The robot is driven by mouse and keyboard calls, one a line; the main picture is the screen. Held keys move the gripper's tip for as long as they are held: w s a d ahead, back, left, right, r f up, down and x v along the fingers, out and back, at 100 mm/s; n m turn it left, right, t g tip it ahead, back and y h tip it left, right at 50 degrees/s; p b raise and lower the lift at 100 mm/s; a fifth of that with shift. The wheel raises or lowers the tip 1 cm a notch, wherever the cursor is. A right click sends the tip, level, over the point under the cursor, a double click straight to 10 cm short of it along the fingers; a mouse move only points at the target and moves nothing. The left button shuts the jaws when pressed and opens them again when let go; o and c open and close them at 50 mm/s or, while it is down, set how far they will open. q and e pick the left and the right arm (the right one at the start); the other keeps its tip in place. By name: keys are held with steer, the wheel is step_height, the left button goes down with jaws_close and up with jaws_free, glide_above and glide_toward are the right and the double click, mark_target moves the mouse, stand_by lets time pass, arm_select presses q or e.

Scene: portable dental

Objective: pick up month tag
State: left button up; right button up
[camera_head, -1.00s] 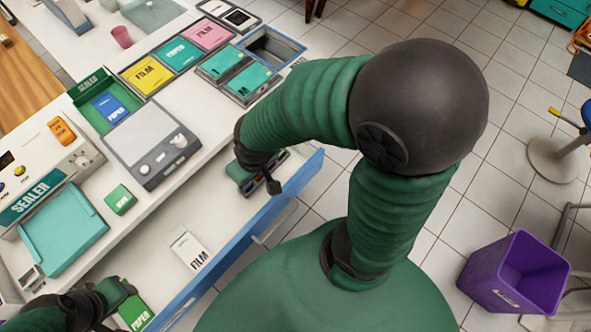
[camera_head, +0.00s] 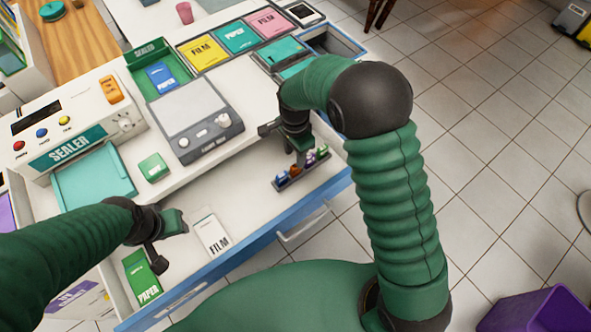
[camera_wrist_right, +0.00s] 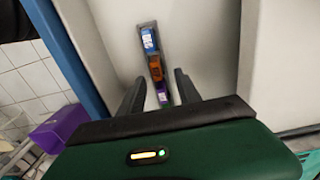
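Several small coloured tags (camera_head: 295,171) stand in a narrow dark rack (camera_head: 322,163) in the open drawer. Blue, orange, purple and green ones show in the head view. In the right wrist view a blue tag (camera_wrist_right: 149,40), an orange tag (camera_wrist_right: 156,69) and a purple tag (camera_wrist_right: 162,94) line up ahead of the fingers. My right gripper (camera_head: 300,158) is over the rack, pointing down, with its fingers apart and nothing seen held. Whether it touches a tag is unclear. My left gripper (camera_head: 166,245) is open and empty above the drawer's left part.
The drawer holds a white film packet (camera_head: 211,234) and a green paper packet (camera_head: 142,277). A grey scale (camera_head: 190,115), a small green box (camera_head: 153,167) and the sealer (camera_head: 75,125) stand on the counter behind. The drawer's blue front (camera_head: 262,230) borders the near side.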

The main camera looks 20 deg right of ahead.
mark_target(295, 165)
steer(key=f, duration=0.3)
steer(key=s+f, duration=0.1)
steer(key=f, duration=0.1)
steer(key=shift+w+f, duration=0.2)
steer(key=shift+f, duration=0.25)
steer(key=shift+r, duration=0.1)
jaws_close()
